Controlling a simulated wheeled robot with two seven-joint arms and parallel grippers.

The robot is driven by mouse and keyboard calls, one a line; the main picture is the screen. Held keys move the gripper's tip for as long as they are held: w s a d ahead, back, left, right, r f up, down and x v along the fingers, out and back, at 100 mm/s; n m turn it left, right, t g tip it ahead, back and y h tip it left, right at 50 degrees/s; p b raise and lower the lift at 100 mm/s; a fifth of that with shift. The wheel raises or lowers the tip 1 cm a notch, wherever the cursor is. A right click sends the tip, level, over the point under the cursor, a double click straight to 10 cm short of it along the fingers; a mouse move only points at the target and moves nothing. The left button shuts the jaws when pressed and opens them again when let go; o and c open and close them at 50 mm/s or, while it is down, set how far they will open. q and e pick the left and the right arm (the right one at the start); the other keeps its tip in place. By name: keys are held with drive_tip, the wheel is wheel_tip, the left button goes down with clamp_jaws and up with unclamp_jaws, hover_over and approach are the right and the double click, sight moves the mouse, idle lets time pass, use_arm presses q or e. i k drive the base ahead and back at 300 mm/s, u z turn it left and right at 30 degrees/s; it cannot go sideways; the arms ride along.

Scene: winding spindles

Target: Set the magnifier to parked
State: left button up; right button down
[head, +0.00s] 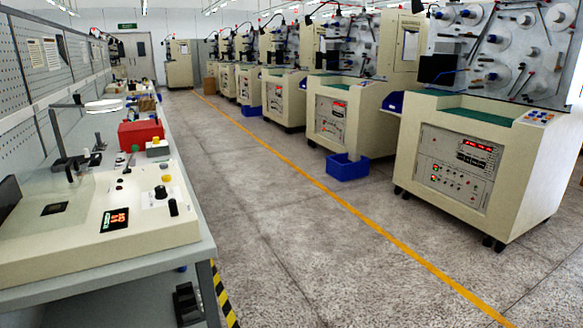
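What looks like the magnifier (104,106) is a pale round disc on a thin grey jointed arm (68,106), above the left workbench in the head view. The arm runs left from the disc to an upright post (57,138) standing on the bench near the pegboard wall. The disc hangs raised over the bench, left of and above a red box. Its lens is too small to read in detail. Neither of my grippers shows in this view.
A cream console (150,233) with a red display, knobs and buttons fills the near bench (200,252). A red box (140,133) stands behind it. Winding machines (485,160) line the right. Blue bins (347,167) sit on the floor. The aisle along the yellow line (318,182) is clear.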

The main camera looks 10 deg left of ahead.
sight(103, 106)
drive_tip(key=i, duration=5.55)
drive_tip(key=u, duration=3.9)
drive_tip(key=i, duration=1.25)
